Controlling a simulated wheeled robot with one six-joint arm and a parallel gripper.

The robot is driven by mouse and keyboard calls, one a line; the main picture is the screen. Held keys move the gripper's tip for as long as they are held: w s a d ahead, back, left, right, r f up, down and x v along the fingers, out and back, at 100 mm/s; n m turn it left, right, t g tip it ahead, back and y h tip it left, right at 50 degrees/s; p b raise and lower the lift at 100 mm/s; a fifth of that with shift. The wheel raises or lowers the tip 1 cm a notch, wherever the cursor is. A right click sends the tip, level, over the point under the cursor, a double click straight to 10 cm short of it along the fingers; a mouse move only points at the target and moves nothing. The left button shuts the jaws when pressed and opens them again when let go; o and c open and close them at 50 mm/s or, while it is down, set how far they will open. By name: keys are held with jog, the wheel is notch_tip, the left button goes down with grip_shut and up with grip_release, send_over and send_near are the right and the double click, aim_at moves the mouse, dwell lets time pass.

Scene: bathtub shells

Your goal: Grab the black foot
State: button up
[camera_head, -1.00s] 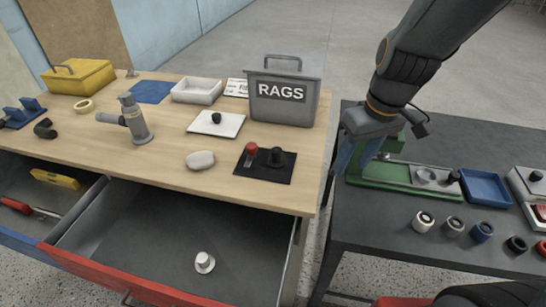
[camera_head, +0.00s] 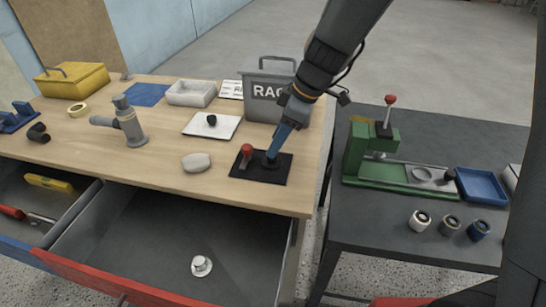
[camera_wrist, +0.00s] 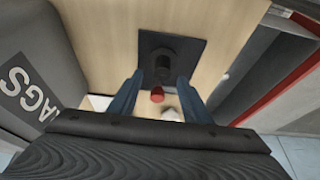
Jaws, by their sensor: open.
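The black foot (camera_wrist: 163,62) stands on a square black mat (camera_head: 262,178) near the right end of the wooden worktop. In the head view it is mostly hidden by my gripper (camera_head: 274,155). My gripper comes down over it with its blue fingers pointing at the mat. In the wrist view my gripper (camera_wrist: 160,79) is open, and the foot shows between and just beyond the fingertips. I cannot tell whether the fingers touch it. A red-topped piece (camera_head: 247,150) stands beside the foot on the same mat.
A grey RAGS bin (camera_head: 262,92) stands close behind my gripper. A white plate with a black knob (camera_head: 211,120) and a pale rounded block (camera_head: 196,162) lie to the left. An open drawer (camera_head: 150,245) is below the worktop. A green press (camera_head: 372,155) stands on the dark table to the right.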

jog(key=shift+s+d+p+x, duration=0.1)
jog(key=shift+p+x, duration=0.25)
jog(key=shift+x, duration=0.75)
jog(key=shift+s+d+p+x, duration=0.1)
jog(key=shift+p+x, duration=0.2)
jog(key=shift+x, duration=0.8)
jog(key=shift+f, duration=0.1)
jog(key=c, duration=0.7)
jog(key=shift+c, duration=0.2)
